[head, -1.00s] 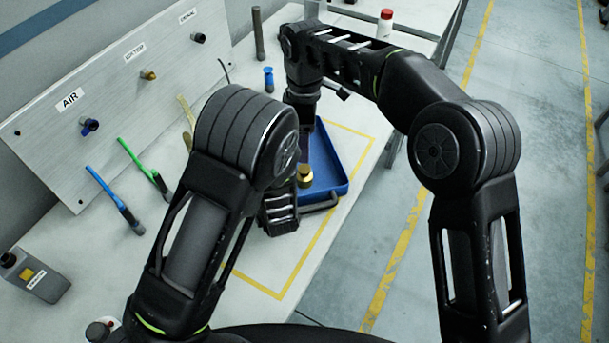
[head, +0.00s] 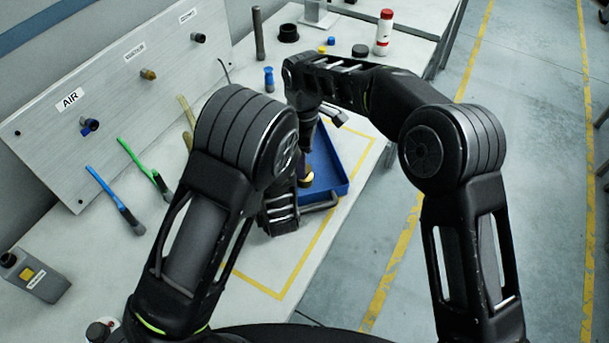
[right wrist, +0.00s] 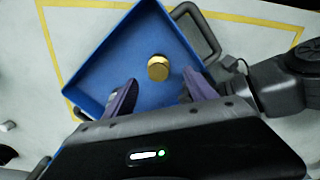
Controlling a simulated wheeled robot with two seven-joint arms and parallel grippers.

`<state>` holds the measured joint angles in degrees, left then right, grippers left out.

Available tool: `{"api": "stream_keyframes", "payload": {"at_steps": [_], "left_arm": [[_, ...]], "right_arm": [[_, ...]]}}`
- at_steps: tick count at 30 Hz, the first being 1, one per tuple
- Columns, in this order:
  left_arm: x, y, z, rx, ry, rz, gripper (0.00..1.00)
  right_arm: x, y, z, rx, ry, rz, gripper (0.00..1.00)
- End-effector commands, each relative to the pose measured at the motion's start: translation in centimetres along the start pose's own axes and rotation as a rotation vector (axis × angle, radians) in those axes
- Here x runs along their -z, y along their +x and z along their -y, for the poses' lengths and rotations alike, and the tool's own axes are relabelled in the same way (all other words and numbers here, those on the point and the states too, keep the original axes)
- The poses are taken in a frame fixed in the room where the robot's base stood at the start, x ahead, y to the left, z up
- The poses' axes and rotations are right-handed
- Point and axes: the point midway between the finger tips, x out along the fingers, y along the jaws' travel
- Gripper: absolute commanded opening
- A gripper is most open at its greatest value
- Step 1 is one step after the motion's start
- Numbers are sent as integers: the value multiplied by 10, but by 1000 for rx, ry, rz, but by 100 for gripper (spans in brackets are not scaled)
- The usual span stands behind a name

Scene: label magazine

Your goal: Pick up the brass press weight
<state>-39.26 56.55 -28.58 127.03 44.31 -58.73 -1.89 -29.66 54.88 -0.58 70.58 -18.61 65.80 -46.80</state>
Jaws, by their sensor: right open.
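The brass press weight (right wrist: 158,68) is a short gold cylinder standing in the blue tray (right wrist: 98,68). In the head view the weight (head: 308,182) is partly hidden by my right gripper, which hangs over the tray (head: 333,183). In the right wrist view my right gripper (right wrist: 160,93) is open and empty, its two purple-grey fingers spread wide. The weight appears between the finger lines, slightly beyond the tips. My left arm (right wrist: 285,80) reaches towards the tray's handle in that view; the state of its jaws is unclear. In the head view its own links hide the left gripper.
A yellow line (head: 285,290) frames the tray area. A panel (head: 120,95) with labelled ports stands at the left, with blue (head: 118,203) and green (head: 147,170) handled tools before it. Floor lies right.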

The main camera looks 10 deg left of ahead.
Motion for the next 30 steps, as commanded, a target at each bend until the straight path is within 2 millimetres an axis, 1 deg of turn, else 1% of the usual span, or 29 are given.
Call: {"api": "stream_keyframes", "payload": {"at_steps": [3, 10, 13, 17, 21, 24, 30], "left_arm": [[0, 0, 1, 2, 0, 0, 0], [0, 0, 1, 2, 0, 0, 0], [0, 0, 1, 2, 0, 0, 0], [0, 0, 1, 2, 0, 0, 0], [0, 0, 1, 2, 0, 0, 0], [0, 0, 1, 2, 0, 0, 0], [0, 0, 1, 2, 0, 0, 0]], "right_arm": [[0, 5, 0, 0, 0, 1, 65], [0, 5, 0, 0, 0, 0, 65], [0, 9, 0, 1, 0, 1, 65], [-1, 24, -1, 3, 0, 3, 65], [-1, 45, -3, 2, -1, 2, 65], [-1, 55, -3, 2, 0, 2, 65], [-1, 57, -3, 0, 0, 0, 65]]}}
